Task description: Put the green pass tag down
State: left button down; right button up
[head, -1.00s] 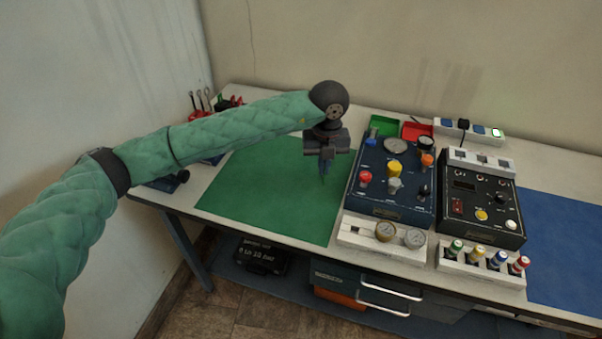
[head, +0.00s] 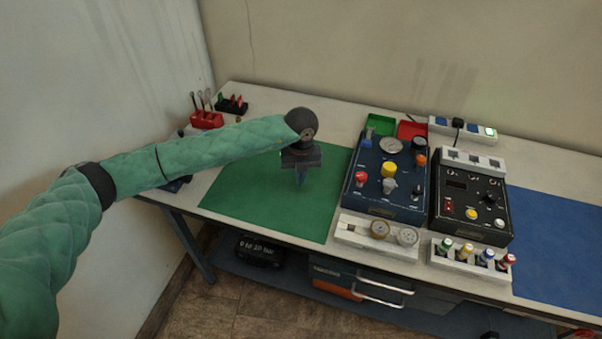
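My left gripper (head: 301,178) points down over the green mat (head: 240,195), left of the blue box. Its fingers are small and close together in this view. I cannot make out a green pass tag between or below them against the green mat. A black rack (head: 232,106) at the back left holds small upright red and green pieces, which may be tags. A green tray (head: 380,124) and a red tray (head: 412,130) lie side by side at the back, behind the blue box. My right gripper is not in view.
A blue box (head: 386,178) with knobs and a gauge stands beside a black box (head: 470,197). A power strip (head: 462,129) lies behind. The mat around my gripper is clear.

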pick_arm(q)
jog(key=shift+f, duration=0.25)
jog(key=shift+f, duration=0.1)
jog(key=c, duration=2.1)
grip_release()
jog(key=o, duration=0.4)
